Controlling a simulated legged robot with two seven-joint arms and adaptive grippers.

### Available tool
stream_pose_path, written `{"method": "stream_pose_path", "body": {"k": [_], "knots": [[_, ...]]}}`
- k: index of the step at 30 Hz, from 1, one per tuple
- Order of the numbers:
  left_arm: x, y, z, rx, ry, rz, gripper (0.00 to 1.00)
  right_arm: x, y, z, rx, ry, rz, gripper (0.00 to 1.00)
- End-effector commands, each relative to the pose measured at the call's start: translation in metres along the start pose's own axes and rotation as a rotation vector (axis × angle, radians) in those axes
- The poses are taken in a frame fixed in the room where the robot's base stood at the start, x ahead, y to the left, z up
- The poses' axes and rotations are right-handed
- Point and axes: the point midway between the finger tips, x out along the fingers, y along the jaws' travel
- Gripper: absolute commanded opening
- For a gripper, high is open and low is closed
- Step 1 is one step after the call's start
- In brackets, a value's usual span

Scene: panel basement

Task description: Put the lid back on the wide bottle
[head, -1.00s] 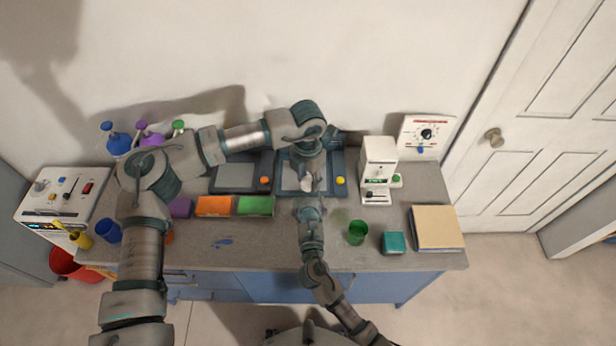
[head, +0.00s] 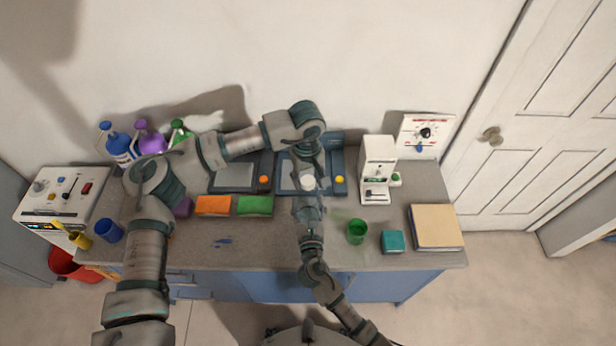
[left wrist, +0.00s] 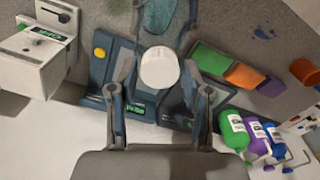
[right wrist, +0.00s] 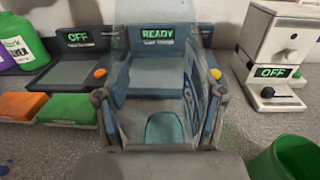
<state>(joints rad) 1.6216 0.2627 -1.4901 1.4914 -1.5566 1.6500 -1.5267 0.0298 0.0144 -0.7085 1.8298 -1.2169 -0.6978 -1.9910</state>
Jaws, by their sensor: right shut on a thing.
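The clear wide bottle (head: 309,208) stands between my arms in front of the READY device. My right gripper (right wrist: 158,90) is shut around it, and its see-through wall (right wrist: 155,60) fills the space between the fingers. The white round lid (head: 308,183) is at the bottle's top end; I cannot tell if it is fully seated. My left gripper (head: 308,172) is just behind and over the lid. In the left wrist view the lid (left wrist: 160,68) lies between its open fingertips, with a small gap on each side.
The READY device (right wrist: 157,60) is behind the bottle, an OFF device (head: 235,177) beside it. A white machine (head: 377,170), green cup (head: 356,231) and teal box (head: 392,242) are at right. Orange (head: 213,205) and green (head: 255,205) blocks are at left. The front counter is mostly clear.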

Motion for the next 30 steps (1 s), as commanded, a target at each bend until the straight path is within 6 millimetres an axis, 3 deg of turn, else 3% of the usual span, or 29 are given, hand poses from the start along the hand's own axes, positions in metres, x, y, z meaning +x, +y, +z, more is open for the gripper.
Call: {"method": "stream_pose_path", "body": {"k": [10, 14, 24, 30], "knots": [[0.0, 0.001, 0.003, 0.003, -0.004, 0.0, 0.67, 0.001, 0.0, 0.0, 0.0, 0.0, 0.0, 0.0], [-0.009, 0.001, 0.002, 0.003, -0.003, 0.002, 0.67, 0.001, 0.0, 0.0, 0.0, 0.0, 0.0, 0.0], [-0.077, 0.002, 0.001, 0.004, -0.002, 0.003, 0.67, 0.001, 0.0, 0.0, 0.0, 0.0, 0.0, 0.0], [-0.108, 0.001, 0.0, 0.002, -0.003, 0.001, 0.67, 0.001, 0.0, 0.0, 0.0, 0.0, 0.0, 0.0]]}}
